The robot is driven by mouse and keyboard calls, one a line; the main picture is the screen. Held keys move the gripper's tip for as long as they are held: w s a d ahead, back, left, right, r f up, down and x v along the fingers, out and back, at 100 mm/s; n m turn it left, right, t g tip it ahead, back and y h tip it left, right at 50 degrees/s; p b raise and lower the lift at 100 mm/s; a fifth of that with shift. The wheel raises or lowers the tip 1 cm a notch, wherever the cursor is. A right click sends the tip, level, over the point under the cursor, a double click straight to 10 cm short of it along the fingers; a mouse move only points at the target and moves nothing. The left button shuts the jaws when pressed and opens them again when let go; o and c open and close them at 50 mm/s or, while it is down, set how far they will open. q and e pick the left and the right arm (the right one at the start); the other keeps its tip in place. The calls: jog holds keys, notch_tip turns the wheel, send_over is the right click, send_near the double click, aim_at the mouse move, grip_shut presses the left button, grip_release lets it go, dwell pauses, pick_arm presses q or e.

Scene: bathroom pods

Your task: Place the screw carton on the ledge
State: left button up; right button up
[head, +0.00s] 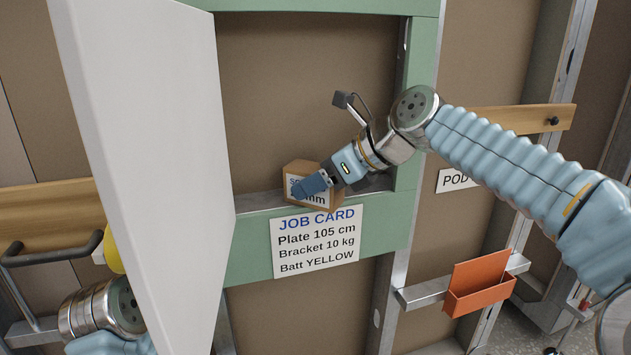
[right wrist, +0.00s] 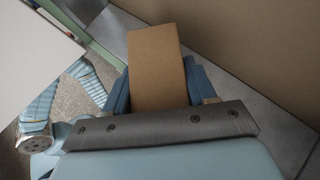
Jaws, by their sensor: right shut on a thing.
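The screw carton (head: 299,168) is a small brown cardboard box with a white printed label, partly covered by my gripper. My right gripper (head: 312,187) is shut on it, with the blue fingers on either side. In the right wrist view the carton (right wrist: 157,65) fills the space between the fingers (right wrist: 155,90). The carton is at the grey metal ledge (head: 256,200) of the green-framed opening, above the job card. I cannot tell whether its base touches the ledge. My left arm shows at lower left, but its gripper is hidden behind the white panel.
A large white panel (head: 150,150) stands close at left. The job card (head: 318,240) hangs on the green frame (head: 385,232) below the opening. An orange bin (head: 480,285) sits on a metal rail at right. A dark bent bar (head: 50,255) is at left.

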jog(key=o, duration=1.3)
jog(key=v, duration=1.2)
